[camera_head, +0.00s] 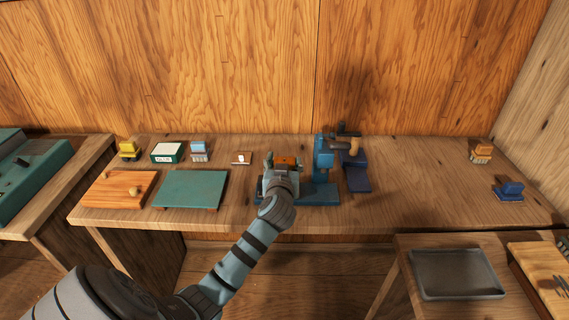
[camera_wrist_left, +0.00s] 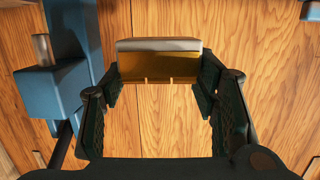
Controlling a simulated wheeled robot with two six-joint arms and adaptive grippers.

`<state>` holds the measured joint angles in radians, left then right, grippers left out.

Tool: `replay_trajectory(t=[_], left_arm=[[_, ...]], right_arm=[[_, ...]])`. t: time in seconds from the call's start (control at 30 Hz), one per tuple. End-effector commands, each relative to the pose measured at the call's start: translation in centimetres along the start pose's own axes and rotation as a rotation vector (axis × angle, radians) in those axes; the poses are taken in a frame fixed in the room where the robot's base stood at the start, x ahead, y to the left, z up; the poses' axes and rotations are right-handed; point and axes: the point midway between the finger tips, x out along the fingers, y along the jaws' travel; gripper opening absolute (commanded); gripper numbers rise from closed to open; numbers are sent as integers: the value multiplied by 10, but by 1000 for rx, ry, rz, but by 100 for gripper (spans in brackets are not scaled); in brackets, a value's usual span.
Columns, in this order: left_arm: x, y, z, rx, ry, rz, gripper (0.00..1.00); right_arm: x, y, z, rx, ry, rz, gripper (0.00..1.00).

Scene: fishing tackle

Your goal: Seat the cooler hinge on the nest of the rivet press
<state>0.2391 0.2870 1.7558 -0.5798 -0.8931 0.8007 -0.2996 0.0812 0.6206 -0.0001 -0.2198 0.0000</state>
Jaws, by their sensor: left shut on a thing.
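The cooler hinge, a brass-coloured leaf with a silver-grey barrel (camera_wrist_left: 158,62), is held between the fingertips of my left gripper (camera_wrist_left: 160,78). In the head view my left gripper (camera_head: 283,166) is above the bench, with an orange-brown bit of the hinge (camera_head: 287,160) showing past it. The blue press (camera_head: 323,158), which looks like the rivet press, stands just to the right of the gripper. Its blue head with a metal pin (camera_wrist_left: 42,50) shows at the left of the wrist view. The nest cannot be made out. My right gripper is not in view.
A dark blue device with a wooden handle (camera_head: 354,172) stands right of the press. Left on the bench (camera_head: 400,212) are a green mat (camera_head: 190,189), a wooden board (camera_head: 115,190) and small items. The bench is clear further right, before a blue item (camera_head: 508,191).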

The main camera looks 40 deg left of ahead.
Motion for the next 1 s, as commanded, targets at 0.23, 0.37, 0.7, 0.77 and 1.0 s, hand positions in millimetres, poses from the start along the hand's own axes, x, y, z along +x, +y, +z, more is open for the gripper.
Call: replay_trajectory(t=[0.23,0.37,0.7,0.77,1.0], left_arm=[[-1,1,7,1,13,-12,24],[2,1,23,1,13,-12,24],[9,1,56,1,13,-11,24],[9,1,56,1,13,-11,24],[8,1,55,1,14,-11,24]], right_arm=[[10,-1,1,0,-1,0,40],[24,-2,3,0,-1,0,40],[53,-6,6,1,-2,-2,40],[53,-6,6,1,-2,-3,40],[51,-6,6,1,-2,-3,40]])
